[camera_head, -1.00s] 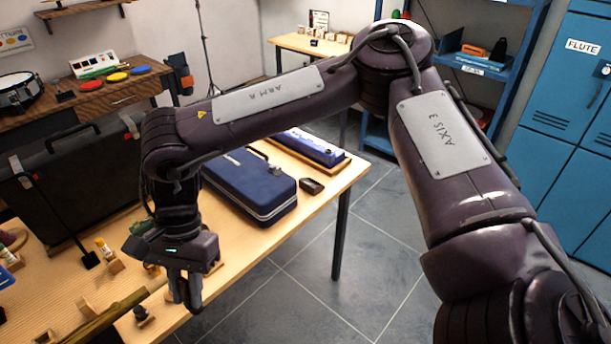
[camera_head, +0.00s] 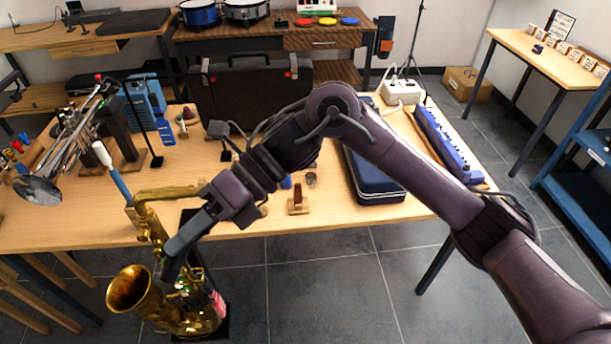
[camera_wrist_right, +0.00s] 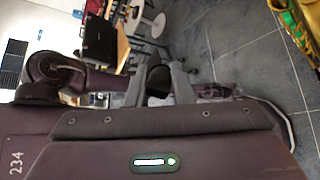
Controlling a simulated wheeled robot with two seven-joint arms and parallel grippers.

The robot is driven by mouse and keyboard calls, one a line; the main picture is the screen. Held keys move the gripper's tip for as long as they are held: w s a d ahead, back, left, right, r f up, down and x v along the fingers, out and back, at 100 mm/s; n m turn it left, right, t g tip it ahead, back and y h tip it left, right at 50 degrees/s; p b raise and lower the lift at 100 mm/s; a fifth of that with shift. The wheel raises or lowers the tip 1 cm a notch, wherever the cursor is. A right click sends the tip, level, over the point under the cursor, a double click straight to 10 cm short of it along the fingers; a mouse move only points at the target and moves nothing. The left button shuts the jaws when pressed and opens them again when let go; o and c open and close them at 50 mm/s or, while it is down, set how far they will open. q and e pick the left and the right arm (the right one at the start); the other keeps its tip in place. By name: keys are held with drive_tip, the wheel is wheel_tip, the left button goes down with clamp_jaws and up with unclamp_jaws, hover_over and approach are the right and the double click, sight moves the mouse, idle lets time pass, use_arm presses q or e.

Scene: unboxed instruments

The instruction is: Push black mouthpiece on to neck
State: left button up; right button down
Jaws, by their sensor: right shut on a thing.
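A brass saxophone (camera_head: 195,318) stands upright at the table's front edge, its bell (camera_head: 130,288) opening toward me. Its brass neck (camera_head: 165,192) runs from the top of the body to the right, its far end close to my right wrist. My right gripper (camera_head: 168,270) points down and left in front of the saxophone body, below the neck. In the right wrist view its fingers are shut on a small black piece, seemingly the black mouthpiece (camera_wrist_right: 158,80), apart from the neck. My left gripper is not in view.
A blue case (camera_head: 375,180) and a blue keyboard-like instrument (camera_head: 445,145) lie on the table's right side. A small wooden stand (camera_head: 298,202) sits near the front edge. A silver instrument (camera_head: 75,140) stands at the left. Floor is clear in front.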

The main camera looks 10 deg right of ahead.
drive_tip(key=w+d+f+m+t+y+p, duration=0.15)
drive_tip(key=w+d+m+t+y, duration=0.25)
drive_tip(key=w+d+m+t, duration=0.4)
drive_tip(key=w+d+f+m+t+y+p, duration=0.1)
drive_tip(key=w+d+f+m+t+y, duration=0.15)
drive_tip(key=d+m+t, duration=0.5)
drive_tip(key=a+n, duration=0.1)
drive_tip(key=w+a+n+g, duration=0.1)
drive_tip(key=a+n, duration=0.1)
drive_tip(key=shift+a+r+g+y+p, duration=0.15)
drive_tip(key=shift+g+y+p, duration=0.1)
drive_tip(key=shift+p, duration=0.15)
drive_tip(key=shift+s+b, duration=0.2)
drive_tip(key=shift+b, duration=0.35)
idle(0.4)
drive_tip(key=shift+b, duration=0.3)
